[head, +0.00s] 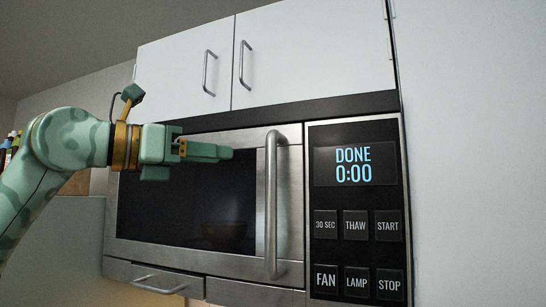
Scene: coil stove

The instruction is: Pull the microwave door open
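The microwave (300,290) is built in below white cupboards. Its door (180,250) looks shut, with a dark window and a steel frame. The upright steel handle (271,205) runs down the door's right side. A bowl (225,232) shows dimly through the window. My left gripper (222,152) is in front of the upper window, its fingers pointing right at the handle. The fingertips end a little left of the handle in the picture, with nothing seen between them. The fingers overlap from this side, so their opening is hidden. My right gripper is out of view.
The control panel (357,215) right of the door reads "DONE 0:00" above several buttons. White cupboards (310,55) with handles hang above. A plain white surface (475,150) fills the right.

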